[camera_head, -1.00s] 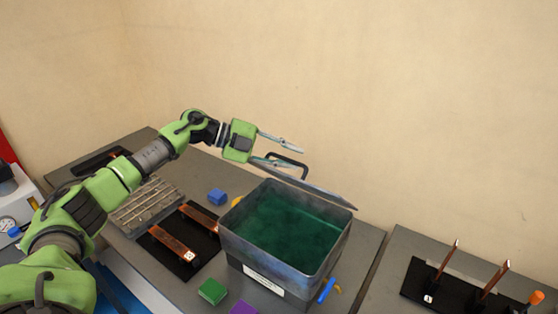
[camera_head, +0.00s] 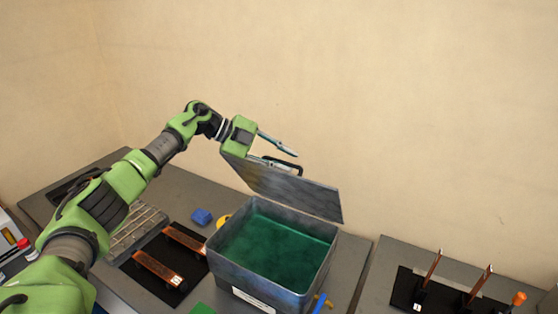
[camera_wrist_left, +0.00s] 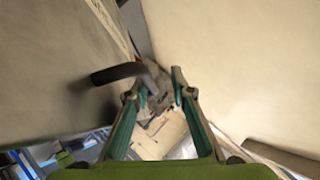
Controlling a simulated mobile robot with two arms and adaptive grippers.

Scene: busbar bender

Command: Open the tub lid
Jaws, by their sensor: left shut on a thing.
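The open grey tub (camera_head: 222,262) has a green inside and stands on the bench. Its grey lid (camera_head: 290,192) is tilted up along the back of the tub, with its inner face towards the head camera. The dark lid handle (camera_head: 294,164) shows just behind the lid's upper edge, and in the wrist view (camera_wrist_left: 118,73) it reaches in between the fingers. My left gripper (camera_head: 284,158) is shut on the handle. Its lower finger is partly hidden behind the lid. The lid (camera_wrist_left: 55,75) fills the left of the wrist view. My right gripper is not in view.
Copper bars (camera_head: 160,267) lie on a black mat left of the tub. A blue block (camera_head: 201,216) and a green block (camera_head: 202,308) are near it. Upright copper bars (camera_head: 432,265) stand on the right bench. A bare wall is behind.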

